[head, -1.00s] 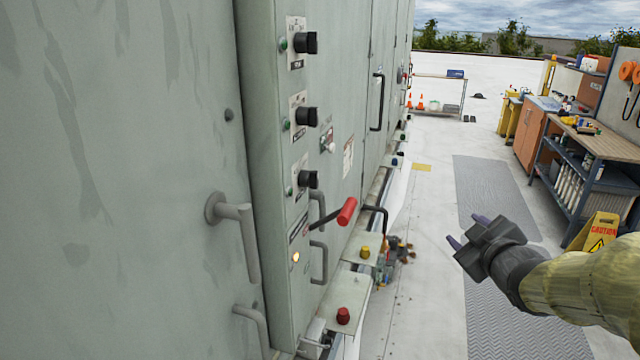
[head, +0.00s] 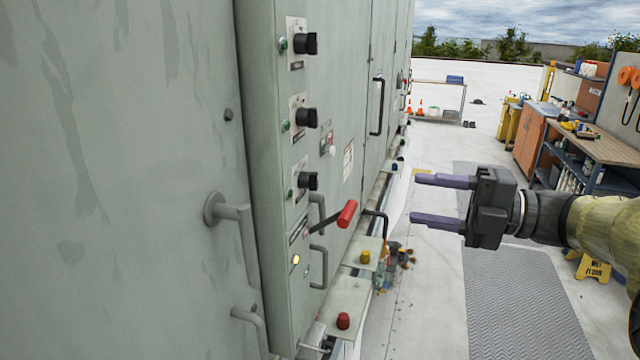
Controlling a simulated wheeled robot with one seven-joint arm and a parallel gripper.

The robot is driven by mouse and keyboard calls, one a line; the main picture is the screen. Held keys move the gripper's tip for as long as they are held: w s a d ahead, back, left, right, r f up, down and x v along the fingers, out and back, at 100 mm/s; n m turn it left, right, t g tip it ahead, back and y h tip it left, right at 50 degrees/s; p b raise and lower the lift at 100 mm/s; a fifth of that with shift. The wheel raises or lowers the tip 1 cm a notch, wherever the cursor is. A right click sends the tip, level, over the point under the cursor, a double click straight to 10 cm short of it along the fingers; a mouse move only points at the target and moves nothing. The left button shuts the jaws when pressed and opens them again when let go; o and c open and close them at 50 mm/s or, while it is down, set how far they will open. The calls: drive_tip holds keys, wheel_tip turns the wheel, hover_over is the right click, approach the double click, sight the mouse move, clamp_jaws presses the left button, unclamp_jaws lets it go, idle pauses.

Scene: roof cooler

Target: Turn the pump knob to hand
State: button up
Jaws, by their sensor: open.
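Three black rotary knobs stand in a column on the narrow side panel of the cabinet: a top knob (head: 306,43), a middle knob (head: 306,117) and a lower knob (head: 308,181). Each has a label plate and a small green button or lamp beside it. The label text is too small to read, so I cannot tell which is the pump knob. My gripper (head: 425,200) is open and empty, its two purple fingers pointing left toward the panel. It is well to the right of the knobs, apart from them.
A red-handled lever (head: 347,213) and grey door handles (head: 243,235) stick out from the cabinet. A red knob (head: 343,321) and yellow knob (head: 365,257) sit on the low ledge. A workbench (head: 605,147) and wet-floor sign (head: 590,266) stand at right.

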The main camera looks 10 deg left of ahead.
sight(317, 184)
drive_tip(key=shift+a, duration=0.15)
drive_tip(key=a+p, duration=0.1)
drive_tip(key=a, duration=0.4)
drive_tip(key=w+a+p, duration=0.1)
drive_tip(key=a+p, duration=0.1)
drive_tip(key=a, duration=0.4)
drive_tip(key=a+p, duration=0.2)
drive_tip(key=a, duration=0.4)
drive_tip(key=shift+w+a, duration=0.1)
drive_tip(key=shift+w, duration=0.1)
drive_tip(key=c, duration=1)
drive_tip(key=shift+o, duration=0.2)
